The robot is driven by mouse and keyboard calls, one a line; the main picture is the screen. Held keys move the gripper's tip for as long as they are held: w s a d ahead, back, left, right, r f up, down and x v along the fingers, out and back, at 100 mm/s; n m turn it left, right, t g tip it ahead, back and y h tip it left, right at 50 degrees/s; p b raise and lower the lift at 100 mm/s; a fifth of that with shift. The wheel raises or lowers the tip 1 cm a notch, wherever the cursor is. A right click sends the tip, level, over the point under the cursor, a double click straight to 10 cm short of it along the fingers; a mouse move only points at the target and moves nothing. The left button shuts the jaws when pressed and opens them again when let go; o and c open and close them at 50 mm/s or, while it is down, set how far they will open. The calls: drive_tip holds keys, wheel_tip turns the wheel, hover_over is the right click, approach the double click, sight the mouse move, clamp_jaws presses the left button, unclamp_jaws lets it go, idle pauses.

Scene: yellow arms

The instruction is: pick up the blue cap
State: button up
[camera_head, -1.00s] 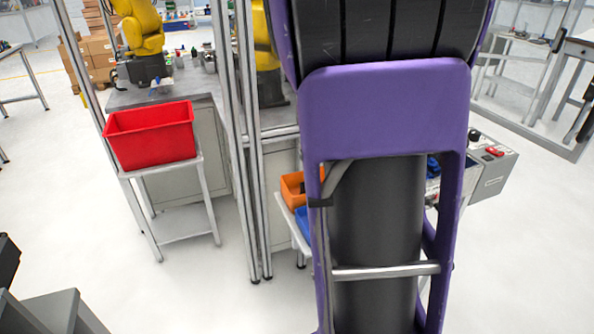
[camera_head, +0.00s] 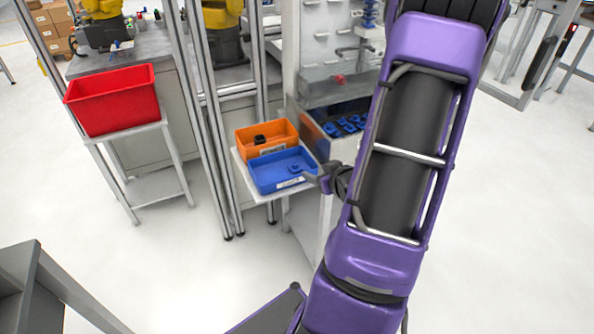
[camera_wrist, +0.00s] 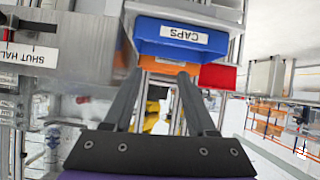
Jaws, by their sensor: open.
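A small blue cap (camera_head: 294,168) lies inside the blue bin (camera_head: 262,187) in the head view. The blue bin also shows upside down in the wrist view (camera_wrist: 215,44), with a label reading CAPS on its front. The cap is not visible there; the bin's wall faces the camera. My gripper (camera_wrist: 157,76) is open and empty, with its two dark fingers apart and pointing toward the bins. In the head view my gripper (camera_head: 318,176) is beside the right front corner of the blue bin, partly hidden by my arm.
An orange bin (camera_head: 283,130) with a dark item stands behind the blue bin on a small stand. A red bin (camera_head: 118,112) sits on another stand at left. Several blue parts (camera_head: 345,126) lie in the machine cell to the right. Metal posts stand left of the bins.

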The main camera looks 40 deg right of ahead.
drive_tip(key=s, duration=0.1)
drive_tip(key=b, duration=0.1)
approach(295, 165)
drive_tip(key=w, duration=0.1)
drive_tip(key=w+f, duration=0.1)
drive_tip(key=shift+w+d+f+m, duration=0.15)
drive_tip(key=shift+w+f+m, duration=0.15)
drive_tip(key=shift+m, duration=0.1)
drive_tip(key=shift+d+x, duration=0.15)
drive_tip(key=shift+x, duration=1.3)
drive_tip(key=shift+d+x, duration=0.1)
drive_tip(key=shift+x, duration=1.35)
drive_tip(key=shift+c, duration=0.4)
clamp_jaws()
